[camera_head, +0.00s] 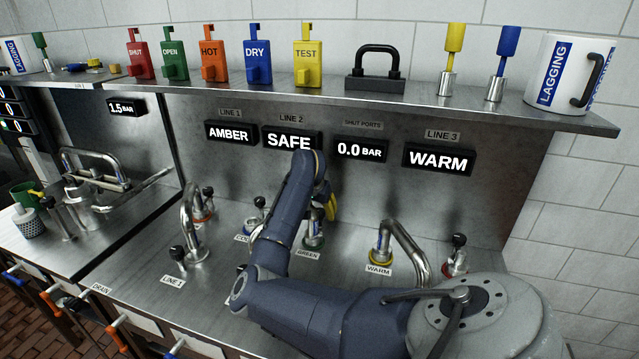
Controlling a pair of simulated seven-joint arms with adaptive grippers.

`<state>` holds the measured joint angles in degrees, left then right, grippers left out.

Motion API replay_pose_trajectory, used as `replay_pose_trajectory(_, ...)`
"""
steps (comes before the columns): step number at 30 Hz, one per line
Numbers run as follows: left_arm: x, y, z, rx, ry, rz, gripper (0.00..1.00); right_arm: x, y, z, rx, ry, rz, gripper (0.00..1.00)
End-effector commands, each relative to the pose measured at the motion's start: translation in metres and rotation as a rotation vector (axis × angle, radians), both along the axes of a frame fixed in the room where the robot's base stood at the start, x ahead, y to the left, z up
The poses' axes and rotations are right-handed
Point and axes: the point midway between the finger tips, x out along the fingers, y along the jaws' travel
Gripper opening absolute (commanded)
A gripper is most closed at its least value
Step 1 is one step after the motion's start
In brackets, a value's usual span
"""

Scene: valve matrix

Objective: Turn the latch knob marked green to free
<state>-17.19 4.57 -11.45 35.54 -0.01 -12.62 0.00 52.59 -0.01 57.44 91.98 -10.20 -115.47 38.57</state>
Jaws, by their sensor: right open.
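The latch knob marked green (313,240) stands on the steel counter, with a green collar at its base and the GREEN label (308,254) in front. Its upper part is partly hidden by my right arm and gripper. My right gripper (328,208) is open at the end of the blue-grey arm, right at the top of the green knob. The arm's wrist covers much of the gripper, so I cannot tell if the fingers touch the knob. My left gripper is not in view.
A curved pipe at the WARM label (379,269) and a red-collared knob (456,262) stand to the right. Another curved pipe (190,225) stands left. The display reading SAFE (289,141) is on the back panel. A shelf (430,103) with coloured tags overhangs behind.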

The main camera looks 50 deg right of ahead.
Motion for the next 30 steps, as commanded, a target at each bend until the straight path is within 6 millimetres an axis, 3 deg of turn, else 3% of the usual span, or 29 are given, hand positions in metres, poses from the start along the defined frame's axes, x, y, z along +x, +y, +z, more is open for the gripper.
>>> replay_pose_trajectory(6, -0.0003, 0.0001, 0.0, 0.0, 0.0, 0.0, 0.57, 0.0, 0.0, 0.0, 0.0, 0.0, 0.0, 0.59)
replay_pose_trajectory(21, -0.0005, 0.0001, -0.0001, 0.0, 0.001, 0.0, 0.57, 0.0, 0.0, 0.0001, 0.0, 0.0, 0.0, 0.01)
replay_pose_trajectory(30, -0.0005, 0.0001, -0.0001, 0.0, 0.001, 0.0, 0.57, 0.0001, 0.0, 0.0002, -0.001, -0.001, 0.013, 0.0)
